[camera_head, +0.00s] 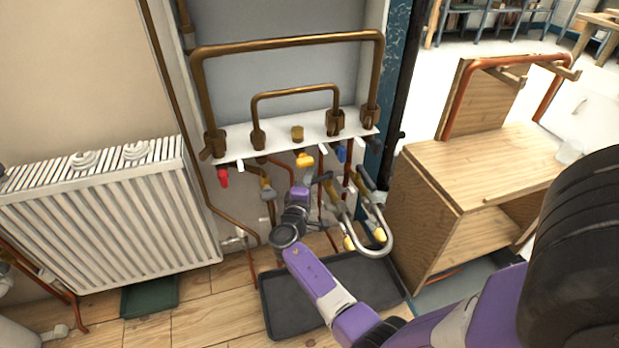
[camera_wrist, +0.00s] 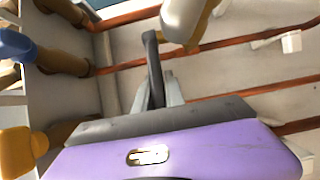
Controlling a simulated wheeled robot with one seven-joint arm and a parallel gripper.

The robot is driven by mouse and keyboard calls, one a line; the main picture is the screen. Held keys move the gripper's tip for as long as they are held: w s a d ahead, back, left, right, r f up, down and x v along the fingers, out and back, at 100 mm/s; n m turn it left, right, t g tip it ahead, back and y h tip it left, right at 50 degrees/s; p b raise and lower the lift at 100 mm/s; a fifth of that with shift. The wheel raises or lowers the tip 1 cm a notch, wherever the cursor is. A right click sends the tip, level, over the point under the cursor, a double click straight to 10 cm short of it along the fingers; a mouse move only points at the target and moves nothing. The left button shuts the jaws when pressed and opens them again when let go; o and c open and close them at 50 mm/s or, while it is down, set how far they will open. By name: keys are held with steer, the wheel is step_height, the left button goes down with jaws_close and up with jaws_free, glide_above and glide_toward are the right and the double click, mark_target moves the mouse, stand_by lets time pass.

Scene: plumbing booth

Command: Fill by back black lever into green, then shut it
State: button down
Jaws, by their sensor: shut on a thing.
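My gripper (camera_wrist: 158,94) is shut on a black lever (camera_wrist: 154,62) in the wrist view. The lever stands between the two grey fingers, and its upper end bends toward a pale rounded fitting (camera_wrist: 183,18). In the head view my gripper (camera_head: 311,184) is below the white valve shelf, among the pipes, and my wrist partly hides the grip. A dark green container (camera_head: 150,297) lies on the floor under the radiator, at the left. No water flow can be seen, and the container's inside is too dark to tell.
A white radiator (camera_head: 110,215) stands left. A dark grey tray (camera_head: 285,307) lies below my arm. A bent grey pipe with yellow handles (camera_head: 382,247) hangs just right of my gripper. A wooden bench (camera_head: 480,165) stands right. Red, yellow and blue handles line the shelf (camera_head: 285,142).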

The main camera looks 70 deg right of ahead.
steer(key=shift+f, duration=0.1)
steer(key=shift+s+a+n+t+y+b, duration=0.2)
steer(key=shift+n+t, duration=0.25)
steer(key=shift+t, duration=0.25)
steer(key=shift+s+a+n+t+y+b, duration=0.1)
steer(key=shift+s+a+n+t+y, duration=0.1)
steer(key=shift+n+t, duration=0.4)
steer(key=shift+s+a+n+t+y+b, duration=0.1)
steer(key=shift+a+n+t+y+b, duration=0.2)
steer(key=shift+t, duration=0.5)
steer(key=shift+d, duration=0.1)
steer(key=c, duration=1.4)
jaws_free()
steer(key=p+v, duration=0.2)
steer(key=v, duration=0.5)
steer(key=shift+a, duration=0.4)
